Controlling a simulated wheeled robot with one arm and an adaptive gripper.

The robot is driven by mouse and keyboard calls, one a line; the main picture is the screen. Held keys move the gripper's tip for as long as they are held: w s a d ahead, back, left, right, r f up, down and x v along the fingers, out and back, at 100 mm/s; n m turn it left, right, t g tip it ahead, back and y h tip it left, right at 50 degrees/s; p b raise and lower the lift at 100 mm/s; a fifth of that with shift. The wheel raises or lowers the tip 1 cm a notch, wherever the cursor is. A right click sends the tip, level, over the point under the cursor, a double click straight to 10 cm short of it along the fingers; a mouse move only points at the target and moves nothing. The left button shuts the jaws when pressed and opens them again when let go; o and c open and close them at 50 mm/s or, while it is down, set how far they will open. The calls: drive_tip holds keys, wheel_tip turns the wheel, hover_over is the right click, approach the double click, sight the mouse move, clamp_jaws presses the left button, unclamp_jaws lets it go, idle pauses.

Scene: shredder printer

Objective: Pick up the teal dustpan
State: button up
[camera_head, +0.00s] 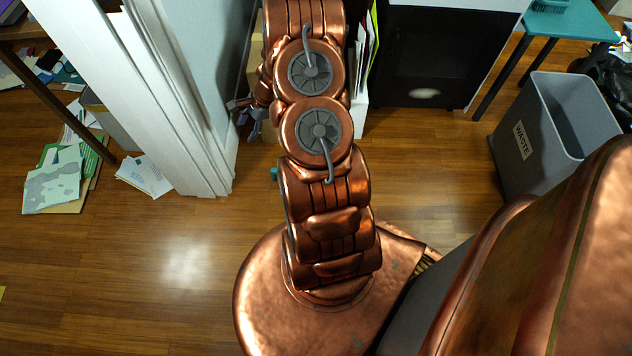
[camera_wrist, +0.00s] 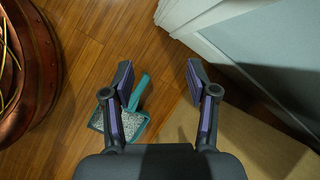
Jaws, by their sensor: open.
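The teal dustpan (camera_wrist: 135,124) lies on the wood floor in the wrist view, with grey speckled material in its pan. Its handle (camera_wrist: 139,92) points up and slightly right. My gripper (camera_wrist: 160,72) is open and empty above the floor. Its left finger covers part of the pan, and the handle shows just right of that finger, inside the gap in the picture. In the head view my gripper (camera_head: 246,106) is partly hidden behind my arm. A small teal bit (camera_head: 274,173) beside my arm is probably part of the dustpan; the rest is hidden.
A white door frame (camera_head: 150,100) stands left of my arm; its base (camera_wrist: 190,25) is close to my gripper in the wrist view. A cardboard-coloured surface (camera_wrist: 255,145) lies at lower right. A grey waste bin (camera_head: 545,135) stands right. Papers (camera_head: 55,180) lie on the left floor.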

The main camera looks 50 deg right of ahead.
drive_tip(key=s+d+f+m+b, duration=0.2)
drive_tip(key=s+d+f, duration=0.1)
drive_tip(key=f, duration=0.5)
drive_tip(key=s+d+f+m+h+b, duration=0.1)
drive_tip(key=s+d+f+m+b, duration=0.1)
drive_tip(key=f, duration=0.7)
drive_tip(key=s+d+f+m+h+b, duration=0.1)
drive_tip(key=s+d+f+m+b, duration=0.2)
drive_tip(key=f, duration=0.6)
drive_tip(key=shift+s+d+f, duration=0.1)
drive_tip(key=shift+s+d, duration=0.4)
drive_tip(key=shift+d, duration=0.3)
drive_tip(key=shift+s+d+f, duration=0.1)
drive_tip(key=shift+s+d, duration=0.35)
drive_tip(key=shift+d, duration=0.3)
drive_tip(key=shift+b+x, duration=0.35)
drive_tip(key=shift+x, duration=0.45)
drive_tip(key=shift+b+x, duration=1.3)
drive_tip(key=shift+x, duration=1.65)
drive_tip(key=shift+w+r, duration=0.1)
clamp_jaws()
